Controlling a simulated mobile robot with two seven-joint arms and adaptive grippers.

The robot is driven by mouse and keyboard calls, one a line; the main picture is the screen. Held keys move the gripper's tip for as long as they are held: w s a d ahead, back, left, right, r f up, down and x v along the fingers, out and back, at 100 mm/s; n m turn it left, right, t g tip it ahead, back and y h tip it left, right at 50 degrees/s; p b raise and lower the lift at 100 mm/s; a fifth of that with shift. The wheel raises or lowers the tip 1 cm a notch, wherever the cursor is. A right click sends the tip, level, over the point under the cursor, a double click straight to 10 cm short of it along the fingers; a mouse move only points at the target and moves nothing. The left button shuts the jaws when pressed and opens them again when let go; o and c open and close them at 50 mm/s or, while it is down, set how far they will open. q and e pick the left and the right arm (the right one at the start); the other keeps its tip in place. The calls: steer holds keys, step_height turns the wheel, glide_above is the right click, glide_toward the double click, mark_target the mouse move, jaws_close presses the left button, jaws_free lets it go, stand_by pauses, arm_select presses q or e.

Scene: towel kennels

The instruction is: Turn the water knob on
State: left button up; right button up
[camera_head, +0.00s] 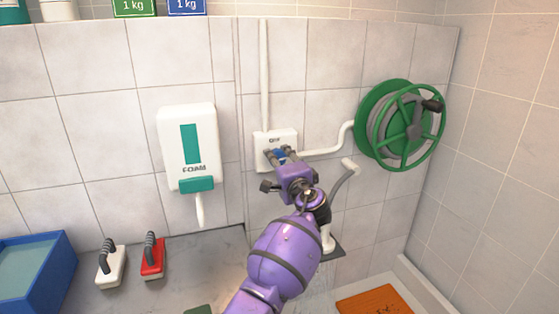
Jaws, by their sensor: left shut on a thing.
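The water knob (279,155) is a small blue piece on the front of a white valve box (261,148) on the tiled wall. Small dark lettering above the knob seems to read "OFF". My left gripper (280,154) reaches up to the box from below and is shut on the blue knob, with a finger on each side. The gripper hides much of the knob, so its exact turn angle cannot be told. My right gripper is not in view.
A green hose reel (376,127) hangs right of the box, joined by a white pipe (325,153). A foam dispenser (188,130) hangs to the left. Below are a red brush (152,262), a white brush (110,270), a blue tub (65,268) and an orange mat (372,302).

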arm_select(q)
steer(key=shift+f+m, duration=0.15)
steer(key=shift+m, duration=0.65)
steer(key=shift+f, duration=0.2)
steer(key=o, duration=1.1)
steer(key=shift+c, duration=0.2)
steer(key=shift+r, duration=0.1)
steer(key=v, duration=1.2)
